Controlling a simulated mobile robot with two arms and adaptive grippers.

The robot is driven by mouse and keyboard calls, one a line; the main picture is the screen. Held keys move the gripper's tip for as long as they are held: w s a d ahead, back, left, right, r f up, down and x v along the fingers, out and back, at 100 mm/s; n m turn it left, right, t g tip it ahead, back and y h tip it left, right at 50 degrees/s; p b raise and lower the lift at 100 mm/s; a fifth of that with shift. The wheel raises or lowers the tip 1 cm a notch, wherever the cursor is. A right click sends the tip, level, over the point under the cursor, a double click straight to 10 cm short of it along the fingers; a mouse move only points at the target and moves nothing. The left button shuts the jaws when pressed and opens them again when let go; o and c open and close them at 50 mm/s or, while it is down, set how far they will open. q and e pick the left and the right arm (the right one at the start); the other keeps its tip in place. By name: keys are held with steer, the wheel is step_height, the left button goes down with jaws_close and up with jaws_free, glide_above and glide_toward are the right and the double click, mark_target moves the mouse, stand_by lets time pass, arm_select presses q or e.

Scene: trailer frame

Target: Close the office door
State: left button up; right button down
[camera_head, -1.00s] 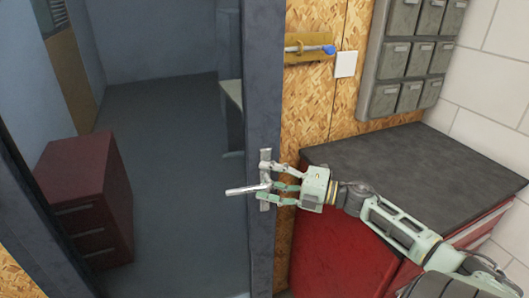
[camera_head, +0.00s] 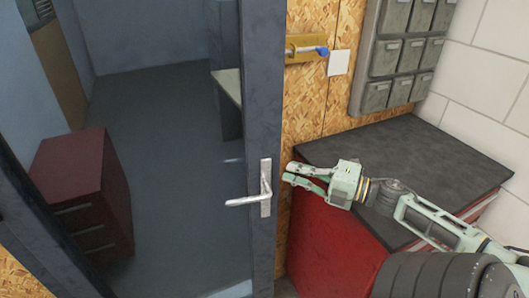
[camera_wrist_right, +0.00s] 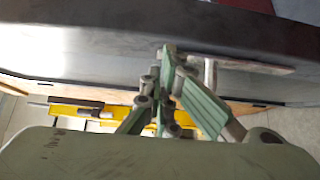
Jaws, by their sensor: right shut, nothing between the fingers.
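The office door shows in the head view as a dark grey upright (camera_head: 264,90) with a silver lever handle (camera_head: 247,200) on a long plate. The lever points left. How far the door stands open I cannot tell. My right gripper (camera_head: 287,173) is shut and empty, just right of the handle plate and apart from the lever. In the right wrist view my gripper's green fingers (camera_wrist_right: 180,85) are close to the grey door face (camera_wrist_right: 110,75), with the handle (camera_wrist_right: 235,64) beside them. My left gripper is not in view.
A red cabinet (camera_head: 340,230) with a dark top stands right of the door, under my right arm. Grey wall boxes (camera_head: 400,55) and a yellow rack (camera_head: 303,48) hang above. A dark red drawer unit (camera_head: 78,185) stands in the room beyond, where the floor is mostly clear.

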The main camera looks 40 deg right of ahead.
mark_target(276, 156)
steer(key=p+x, duration=0.1)
steer(key=x, duration=0.6)
steer(key=shift+w+r, duration=0.2)
steer(key=w, duration=0.1)
steer(key=w+d+p, duration=0.1)
steer(key=w, duration=0.1)
steer(key=shift+w+f, duration=0.2)
steer(key=shift+d+r, duration=0.1)
steer(key=shift+r, duration=0.05)
steer(key=shift+d, duration=0.1)
